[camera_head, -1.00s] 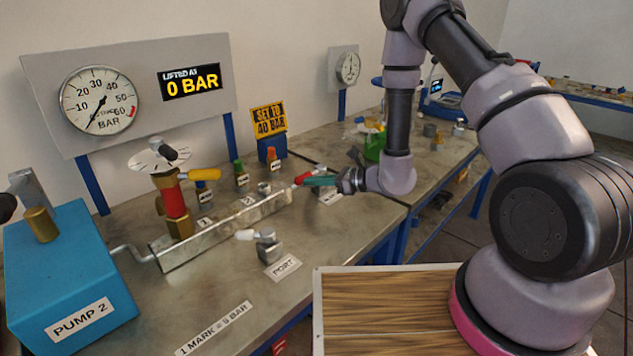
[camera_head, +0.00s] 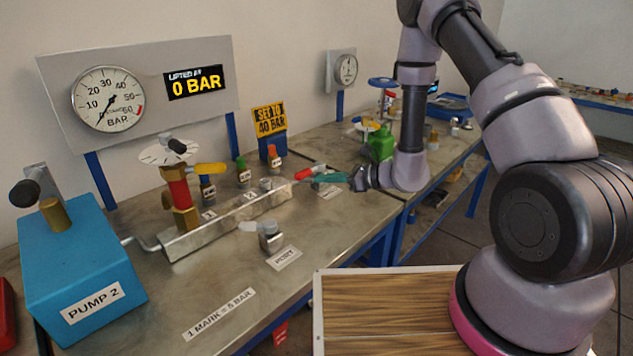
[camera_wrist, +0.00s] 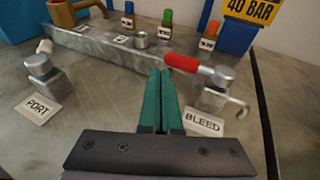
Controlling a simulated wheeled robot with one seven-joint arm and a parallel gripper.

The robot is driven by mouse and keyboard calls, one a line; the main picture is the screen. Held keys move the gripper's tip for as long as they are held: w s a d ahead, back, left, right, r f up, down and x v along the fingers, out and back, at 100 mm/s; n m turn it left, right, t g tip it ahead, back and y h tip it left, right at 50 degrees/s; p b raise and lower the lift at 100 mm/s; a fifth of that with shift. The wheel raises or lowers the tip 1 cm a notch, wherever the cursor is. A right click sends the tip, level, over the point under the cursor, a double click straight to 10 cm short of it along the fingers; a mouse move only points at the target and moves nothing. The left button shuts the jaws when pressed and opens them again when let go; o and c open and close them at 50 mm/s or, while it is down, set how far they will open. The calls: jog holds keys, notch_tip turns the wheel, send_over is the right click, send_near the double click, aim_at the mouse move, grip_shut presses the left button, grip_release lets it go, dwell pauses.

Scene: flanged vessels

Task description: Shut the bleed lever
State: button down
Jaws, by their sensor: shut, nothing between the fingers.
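The bleed lever has a red handle (camera_wrist: 188,62) on a metal pivot (camera_wrist: 223,75), behind the BLEED label (camera_wrist: 203,122) in the wrist view. The handle points left from the pivot, toward the metal rail's right end. In the head view the red handle (camera_head: 304,173) shows at the far end of the rail, and the pivot is partly hidden by my gripper. My gripper (camera_wrist: 160,74) has teal fingers, shut and empty. Its tips are just left of the handle's free end in the wrist view; I cannot tell whether they touch. It also shows in the head view (camera_head: 318,178).
The metal rail (camera_head: 225,220) carries a red valve column (camera_head: 178,193) with a yellow handle. A white-handled PORT lever (camera_head: 268,237) stands in front. The blue PUMP 2 box (camera_head: 80,265) is at left. The gauge (camera_head: 108,100) reads near zero; the display (camera_head: 195,83) says 0 BAR.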

jog(key=s+d+r, duration=0.2)
jog(key=s+d, duration=0.4)
jog(key=s+r+n+g+h, duration=0.1)
jog(key=s+r+n+g, duration=0.25)
jog(key=r+n, duration=0.4)
jog(key=s+r+n+g+h, duration=0.1)
jog(key=s+r+n+g, duration=0.3)
jog(key=r, duration=0.7)
jog(key=s+d+r+n+t+h, duration=0.3)
jog(key=s+d+r+t+h, duration=0.1)
jog(key=d+r, duration=0.3)
jog(key=s+d+r+n+t+h, duration=0.4)
jog(key=d+r+t+h, duration=0.1)
jog(key=d+r, duration=0.3)
jog(key=shift+d+r+h, duration=0.2)
jog(key=shift+r+h, duration=0.05)
jog(key=shift+h, duration=0.15)
jog(key=shift+s+a, duration=0.1)
